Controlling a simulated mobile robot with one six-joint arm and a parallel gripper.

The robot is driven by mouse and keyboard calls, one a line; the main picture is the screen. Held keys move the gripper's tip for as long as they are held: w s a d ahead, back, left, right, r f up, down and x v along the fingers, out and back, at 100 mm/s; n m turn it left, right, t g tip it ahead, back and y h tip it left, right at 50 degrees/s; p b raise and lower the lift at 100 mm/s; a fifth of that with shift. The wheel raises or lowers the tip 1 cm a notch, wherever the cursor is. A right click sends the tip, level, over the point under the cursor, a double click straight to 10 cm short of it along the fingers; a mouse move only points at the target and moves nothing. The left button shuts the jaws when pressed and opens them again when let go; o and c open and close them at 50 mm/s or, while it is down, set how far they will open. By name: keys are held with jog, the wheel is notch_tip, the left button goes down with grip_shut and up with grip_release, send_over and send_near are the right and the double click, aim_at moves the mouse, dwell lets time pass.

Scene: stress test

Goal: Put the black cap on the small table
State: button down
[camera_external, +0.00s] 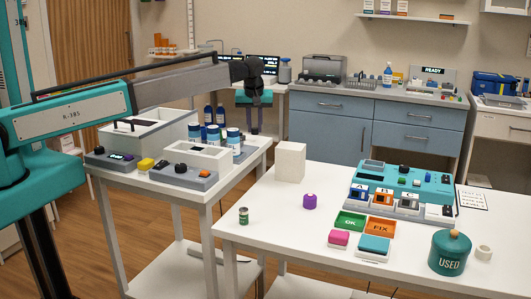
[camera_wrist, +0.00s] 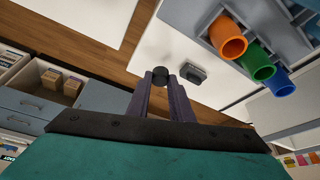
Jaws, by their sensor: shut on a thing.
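My gripper (camera_external: 256,100) hangs down from the end of my arm, above the far right corner of the left white table in the external view. In the wrist view my gripper (camera_wrist: 160,84) has its two dark fingers near each other, with the black cap (camera_wrist: 160,76) between their tips. The cap looks round and dark, and is held in the air. The left white table (camera_external: 255,158), which looks like the small table, carries boxes, jars and small devices.

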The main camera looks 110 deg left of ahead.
jog(key=shift+f, duration=1.15)
jog(key=shift+f, duration=0.15)
jog(key=c, duration=1.9)
grip_release()
jog(key=shift+o, duration=0.2)
jog(key=b+v, duration=0.2)
jog(key=v, duration=1)
jog(key=shift+d, duration=0.1)
